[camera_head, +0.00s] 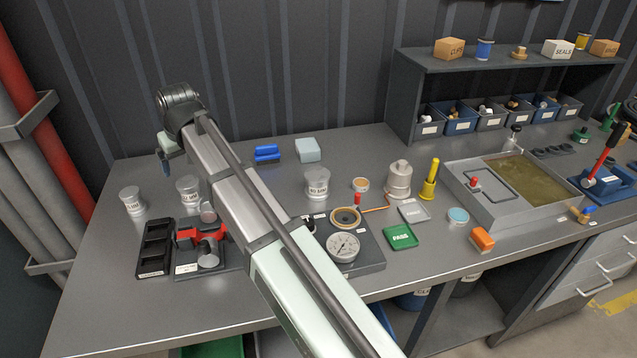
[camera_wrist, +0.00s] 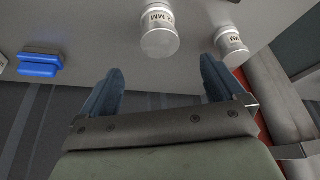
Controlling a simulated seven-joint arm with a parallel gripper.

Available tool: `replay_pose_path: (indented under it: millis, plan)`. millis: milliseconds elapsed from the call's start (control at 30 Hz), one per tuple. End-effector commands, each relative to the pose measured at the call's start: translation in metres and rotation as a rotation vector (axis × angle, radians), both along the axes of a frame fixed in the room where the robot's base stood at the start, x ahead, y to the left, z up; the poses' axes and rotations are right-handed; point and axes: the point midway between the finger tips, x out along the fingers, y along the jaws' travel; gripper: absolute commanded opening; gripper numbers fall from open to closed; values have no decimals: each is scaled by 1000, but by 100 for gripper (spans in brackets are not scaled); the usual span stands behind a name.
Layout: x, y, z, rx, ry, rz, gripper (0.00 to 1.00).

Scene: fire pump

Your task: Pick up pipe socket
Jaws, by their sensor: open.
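No part is plainly marked as the pipe socket. Several pale cylinders with size labels in MM could be it. One (camera_head: 188,190) stands left of the arm, another (camera_head: 132,200) farther left, and a third (camera_head: 317,183) right of the arm. The wrist view shows the first (camera_wrist: 160,32) beyond the gap between my fingers and the second (camera_wrist: 231,45) beyond the right finger. My gripper (camera_head: 165,152) is up above the back left of the bench, apart from the cylinders. In the wrist view my gripper (camera_wrist: 158,85) is open and empty.
A black tray (camera_head: 155,248) and a red clamp fixture (camera_head: 208,243) stand at the front left. A blue block (camera_head: 267,153) and a pale block (camera_head: 308,150) lie at the back. A gauge plate (camera_head: 365,257) is partly behind my arm. Red and grey pipes (camera_head: 45,140) run along the left.

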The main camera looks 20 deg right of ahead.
Motion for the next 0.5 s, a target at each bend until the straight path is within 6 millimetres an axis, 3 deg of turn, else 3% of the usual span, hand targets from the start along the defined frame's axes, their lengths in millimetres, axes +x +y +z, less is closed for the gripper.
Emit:
replay_pose_path:
  millis: [367, 500]
  plan:
    - [1, -1, 0, 0, 0, -2, 100]
    - [9, -21, 0, 0, 0, -30, 100]
